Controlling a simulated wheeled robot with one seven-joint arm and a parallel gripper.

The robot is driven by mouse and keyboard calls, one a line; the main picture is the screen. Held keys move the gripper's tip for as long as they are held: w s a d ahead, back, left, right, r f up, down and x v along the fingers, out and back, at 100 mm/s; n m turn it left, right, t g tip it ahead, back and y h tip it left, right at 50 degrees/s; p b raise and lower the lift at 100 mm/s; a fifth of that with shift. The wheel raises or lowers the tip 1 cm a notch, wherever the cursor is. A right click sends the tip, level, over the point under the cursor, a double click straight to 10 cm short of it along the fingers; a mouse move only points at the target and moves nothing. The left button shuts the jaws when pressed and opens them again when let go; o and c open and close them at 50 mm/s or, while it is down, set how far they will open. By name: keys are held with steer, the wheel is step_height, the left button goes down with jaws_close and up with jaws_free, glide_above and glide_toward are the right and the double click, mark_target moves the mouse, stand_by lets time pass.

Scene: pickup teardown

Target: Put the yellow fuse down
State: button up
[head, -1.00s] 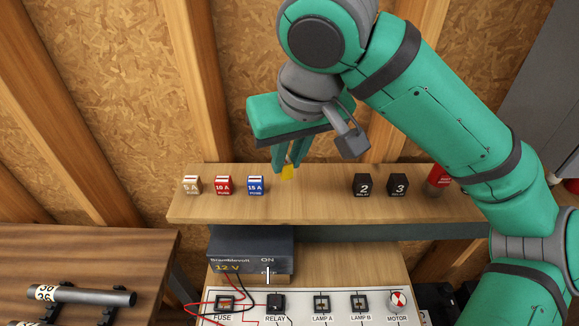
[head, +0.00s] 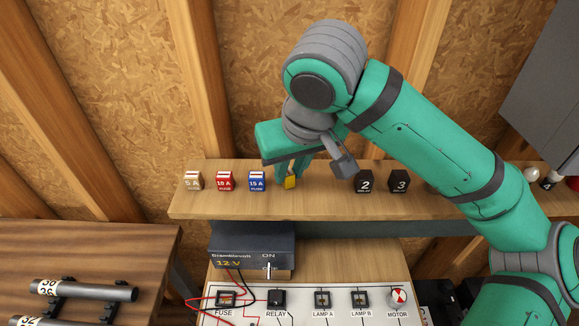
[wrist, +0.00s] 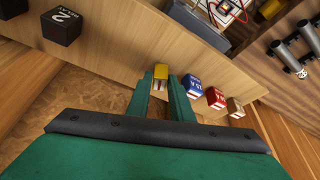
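The yellow fuse (head: 290,182) is between the fingertips of my gripper (head: 291,172), low over the wooden shelf (head: 320,206). In the wrist view the yellow fuse (wrist: 160,72) sits at the ends of the two green fingers (wrist: 163,92), which look shut on it. It is just right of the blue 15 A fuse (head: 257,181) and apart from it. I cannot tell whether its underside touches the shelf.
The red 10 A fuse (head: 225,181) and the beige 5 A fuse (head: 193,181) stand left of the blue one. Black relays 2 (head: 364,182) and 3 (head: 399,181) stand to the right. A 12 V supply (head: 252,246) and a circuit board (head: 300,318) lie below the shelf.

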steer(key=shift+o, duration=1.2)
steer(key=shift+s, duration=0.1)
steer(key=shift+r, duration=0.15)
steer(key=v, duration=1.2)
steer(key=shift+a, duration=0.1)
